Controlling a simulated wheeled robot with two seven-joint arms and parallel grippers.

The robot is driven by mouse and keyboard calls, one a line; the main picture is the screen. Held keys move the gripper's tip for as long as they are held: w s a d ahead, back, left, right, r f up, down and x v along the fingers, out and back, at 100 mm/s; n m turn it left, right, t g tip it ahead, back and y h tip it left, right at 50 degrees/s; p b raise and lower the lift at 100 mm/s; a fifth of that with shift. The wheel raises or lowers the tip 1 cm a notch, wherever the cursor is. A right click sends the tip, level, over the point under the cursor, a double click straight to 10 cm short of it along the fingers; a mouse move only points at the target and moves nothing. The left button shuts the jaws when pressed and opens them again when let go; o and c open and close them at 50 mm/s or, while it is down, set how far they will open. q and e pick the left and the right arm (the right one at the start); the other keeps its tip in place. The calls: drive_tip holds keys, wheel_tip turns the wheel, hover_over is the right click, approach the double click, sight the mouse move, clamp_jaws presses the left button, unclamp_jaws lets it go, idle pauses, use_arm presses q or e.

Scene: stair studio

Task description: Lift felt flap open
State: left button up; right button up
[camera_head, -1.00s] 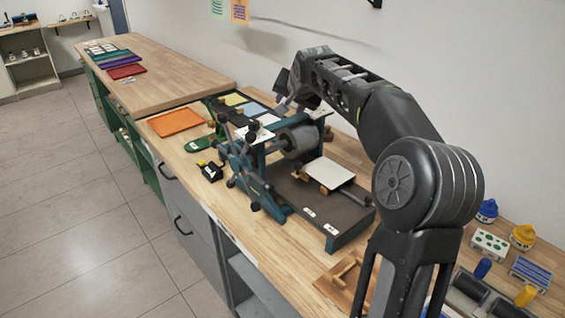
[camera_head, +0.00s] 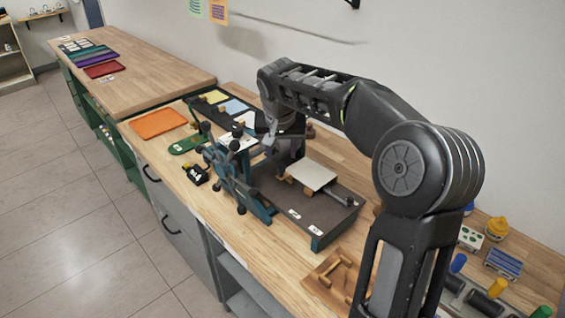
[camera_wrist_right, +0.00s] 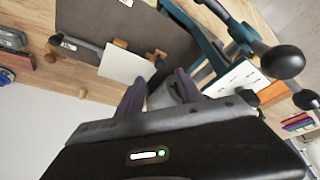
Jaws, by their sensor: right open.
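A teal press (camera_head: 236,185) with dark knobs stands on the workbench. Its dark grey bed (camera_head: 290,205) extends toward the front right. A cream square sheet (camera_head: 306,174) lies on the bed beside small wooden blocks; it also shows in the right wrist view (camera_wrist_right: 126,62). I cannot tell for certain which piece is the felt flap. My right gripper (camera_head: 270,143) is over the press beside the roller area, which the arm largely hides. In the right wrist view its dark fingers (camera_wrist_right: 160,82) are apart, pointing toward the press, with no held thing visible. My left gripper is not in view.
An orange tray (camera_head: 158,124) and a green tool (camera_head: 187,144) lie left of the press. A wooden rack (camera_head: 335,277) is in front. Yellow and blue containers (camera_head: 496,229) stand at the right. The wall is close behind; bare wood shows behind the bed.

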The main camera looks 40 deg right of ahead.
sight(282, 167)
drive_tip(key=p+x, duration=0.1)
drive_tip(key=x, duration=0.6)
drive_tip(key=shift+w+d+f+p, duration=0.1)
drive_tip(key=shift+d+f+p, duration=0.05)
drive_tip(key=shift+f+p, duration=0.2)
drive_tip(key=shift+c, duration=0.5)
clamp_jaws()
idle(0.8)
